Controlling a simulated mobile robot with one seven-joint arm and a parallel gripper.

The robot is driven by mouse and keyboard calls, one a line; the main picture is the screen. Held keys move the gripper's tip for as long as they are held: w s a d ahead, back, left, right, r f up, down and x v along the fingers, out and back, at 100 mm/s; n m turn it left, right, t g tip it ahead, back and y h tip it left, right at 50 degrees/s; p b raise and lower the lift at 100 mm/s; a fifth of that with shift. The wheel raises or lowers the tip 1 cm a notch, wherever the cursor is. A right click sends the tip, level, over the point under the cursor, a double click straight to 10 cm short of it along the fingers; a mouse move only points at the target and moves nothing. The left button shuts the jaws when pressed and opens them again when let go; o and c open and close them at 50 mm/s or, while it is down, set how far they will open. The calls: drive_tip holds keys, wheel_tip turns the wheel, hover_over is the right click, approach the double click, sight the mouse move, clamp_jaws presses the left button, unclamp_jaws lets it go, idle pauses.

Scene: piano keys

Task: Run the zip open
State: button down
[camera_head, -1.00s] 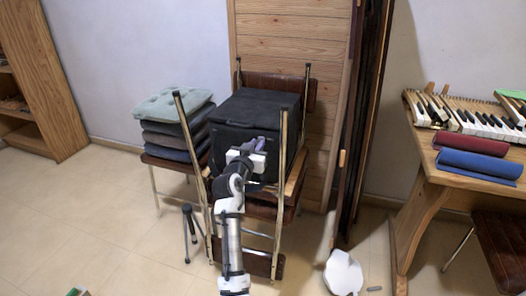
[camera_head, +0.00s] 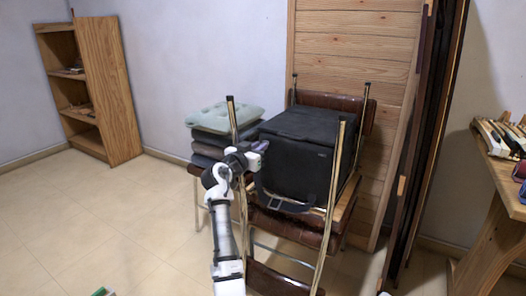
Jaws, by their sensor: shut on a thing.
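A black box-shaped fabric bag (camera_head: 304,160) sits on a brown chair. Its top is closed over as far as I can see, and a dark strap (camera_head: 285,203) hangs low on its front. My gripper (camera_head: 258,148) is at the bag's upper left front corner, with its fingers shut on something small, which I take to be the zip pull. The zip itself is too small and dark to make out, and the fingers hide the pull.
Upturned chair legs (camera_head: 332,185) stand upright in front of the bag on both sides. Stacked cushions (camera_head: 222,119) lie on a chair to the left. A wooden panel (camera_head: 352,50) stands behind.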

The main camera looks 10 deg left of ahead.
drive_tip(key=shift+a+r, duration=0.15)
drive_tip(key=shift+a, duration=0.05)
drive_tip(key=c, duration=1.4)
unclamp_jaws()
drive_tip(key=shift+w+a, duration=0.1)
drive_tip(key=v, duration=1.3)
drive_tip(key=shift+s, duration=0.4)
